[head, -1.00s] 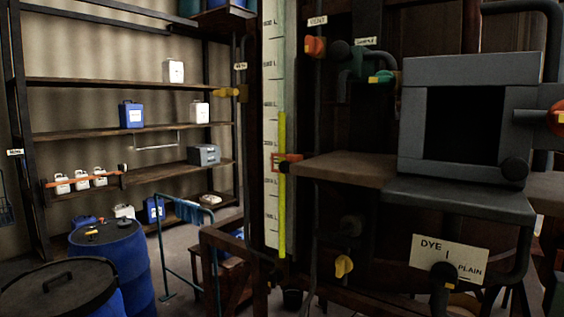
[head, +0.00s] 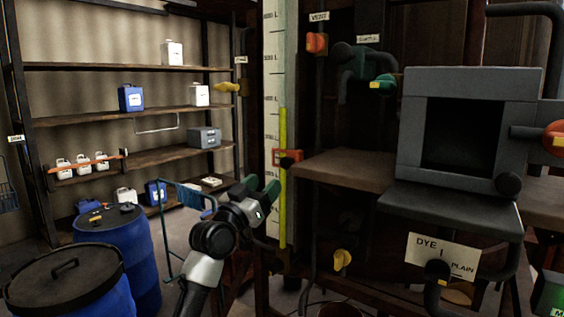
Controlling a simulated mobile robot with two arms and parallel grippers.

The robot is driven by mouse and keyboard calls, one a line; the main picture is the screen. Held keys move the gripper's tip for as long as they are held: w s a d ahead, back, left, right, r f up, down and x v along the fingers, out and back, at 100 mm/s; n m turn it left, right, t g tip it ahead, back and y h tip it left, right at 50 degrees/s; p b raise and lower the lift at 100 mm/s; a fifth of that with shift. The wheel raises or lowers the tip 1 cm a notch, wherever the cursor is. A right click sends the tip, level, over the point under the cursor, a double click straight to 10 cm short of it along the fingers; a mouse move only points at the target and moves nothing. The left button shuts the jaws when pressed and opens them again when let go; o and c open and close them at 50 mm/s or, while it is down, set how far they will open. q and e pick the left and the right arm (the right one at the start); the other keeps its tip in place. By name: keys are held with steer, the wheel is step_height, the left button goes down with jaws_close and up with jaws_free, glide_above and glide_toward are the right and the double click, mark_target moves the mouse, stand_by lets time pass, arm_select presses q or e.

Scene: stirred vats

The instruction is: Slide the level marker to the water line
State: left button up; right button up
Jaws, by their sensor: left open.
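The level marker (head: 289,156), a red frame with a dark knob, sits on the tall white gauge board (head: 271,75) with its litre scale. A yellow-green water column (head: 283,205) runs up the board, and its top, the water line, lies clearly above the marker. My left gripper (head: 262,186) is open and empty, with green fingertips. In the picture it is below and a little left of the marker, in front of the lower gauge board, which it partly hides. It appears apart from the marker. My right gripper does not show.
A wooden shelf (head: 345,170) juts out just right of the marker, with a grey box (head: 470,85) beyond it. An orange-red valve handle (head: 316,42) and a yellow one (head: 228,87) flank the gauge. Blue drums (head: 135,250) stand at lower left.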

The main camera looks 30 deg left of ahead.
mark_target(284, 164)
arm_select(q)
steer(key=p+x, duration=0.2)
steer(key=x, duration=0.4)
steer(key=shift+w+d+r+p, duration=0.1)
steer(key=shift+w+r+p, duration=0.1)
steer(key=shift+p, duration=0.1)
steer(key=shift+x, duration=0.9)
steer(key=shift+w+f, duration=0.1)
steer(key=shift+f, duration=0.1)
